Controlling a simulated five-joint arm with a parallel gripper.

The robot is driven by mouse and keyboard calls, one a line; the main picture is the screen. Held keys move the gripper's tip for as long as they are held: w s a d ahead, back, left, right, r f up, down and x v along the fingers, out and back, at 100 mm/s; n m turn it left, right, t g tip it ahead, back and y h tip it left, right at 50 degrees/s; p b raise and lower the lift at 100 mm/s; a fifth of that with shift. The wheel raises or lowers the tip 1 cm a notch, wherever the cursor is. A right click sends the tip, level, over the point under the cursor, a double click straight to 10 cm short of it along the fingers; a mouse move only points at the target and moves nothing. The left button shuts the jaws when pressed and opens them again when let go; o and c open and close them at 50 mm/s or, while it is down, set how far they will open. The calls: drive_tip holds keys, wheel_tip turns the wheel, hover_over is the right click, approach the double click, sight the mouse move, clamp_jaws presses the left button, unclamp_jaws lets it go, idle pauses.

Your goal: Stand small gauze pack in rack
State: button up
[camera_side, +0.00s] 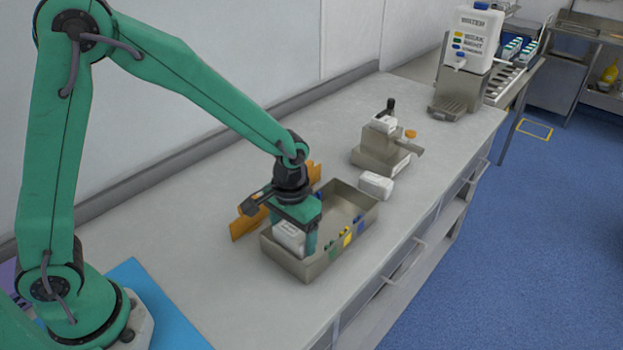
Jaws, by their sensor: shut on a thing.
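My gripper (291,225) points down over the near left end of a steel open-topped rack (345,205) on the counter. It is shut on a small white gauze pack (289,237), which shows below the jaws at the rack's near left corner. The pack's lower part is hidden behind the rack's wall, and I cannot tell whether it touches the floor inside. The rack's front wall bears coloured tabs, among them yellow and blue. The rest of the rack's inside looks empty where I can see it.
Another white pack (376,186) lies at the rack's far right corner. A steel device (382,150) stands beyond it. An orange panel (247,217) is behind the rack. A blue mat (150,295) lies near my base. A water dispenser (474,45) stands far back. The front counter is clear.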

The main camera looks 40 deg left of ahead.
drive_tip(key=shift+f, duration=1.05)
drive_tip(key=o, duration=1)
wheel_tip(320, 180, up, 7)
drive_tip(key=shift+r, duration=0.35)
